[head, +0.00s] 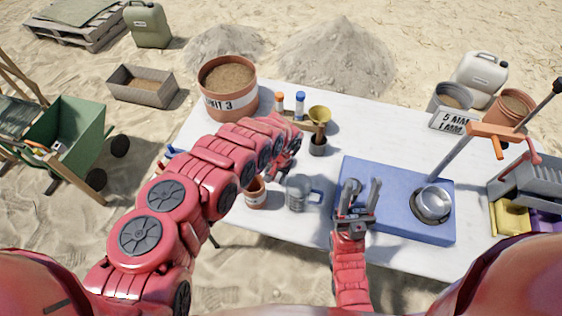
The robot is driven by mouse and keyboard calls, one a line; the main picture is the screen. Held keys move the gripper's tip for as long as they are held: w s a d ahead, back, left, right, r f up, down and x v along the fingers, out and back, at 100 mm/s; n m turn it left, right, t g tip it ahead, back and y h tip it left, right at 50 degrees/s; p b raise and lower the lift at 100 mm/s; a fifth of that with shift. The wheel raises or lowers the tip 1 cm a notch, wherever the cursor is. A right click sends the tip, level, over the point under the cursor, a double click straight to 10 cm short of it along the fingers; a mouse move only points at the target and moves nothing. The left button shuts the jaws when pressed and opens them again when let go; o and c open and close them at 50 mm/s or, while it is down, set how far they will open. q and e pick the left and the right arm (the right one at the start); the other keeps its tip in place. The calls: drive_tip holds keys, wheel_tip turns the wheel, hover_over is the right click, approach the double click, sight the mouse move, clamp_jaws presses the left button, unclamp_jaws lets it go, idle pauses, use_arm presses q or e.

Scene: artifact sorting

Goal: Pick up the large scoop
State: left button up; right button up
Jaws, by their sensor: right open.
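A round metal bowl (433,204) sits at the right end of a blue mat (398,182) on the table. A pale shaft rises from beside it toward the upper right; I cannot tell if the two are one scoop. A grey metal cup with a side handle (298,193) stands left of the mat. My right gripper (361,186) is open and empty over the mat's left part, left of the bowl. My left gripper (290,140) is near the brass piece; its jaw opening is unclear.
A terracotta pot of sand (228,88) stands at the table's back left. A small pot (255,193) is beside the grey cup. Buckets (452,97) and a sign (453,122) are at the back right. A grey machine (530,180) flanks the mat's right. The table's back middle is clear.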

use_arm(q)
drive_tip(key=shift+a+f, duration=0.1)
drive_tip(key=shift+f, duration=0.1)
clamp_jaws()
idle(0.4)
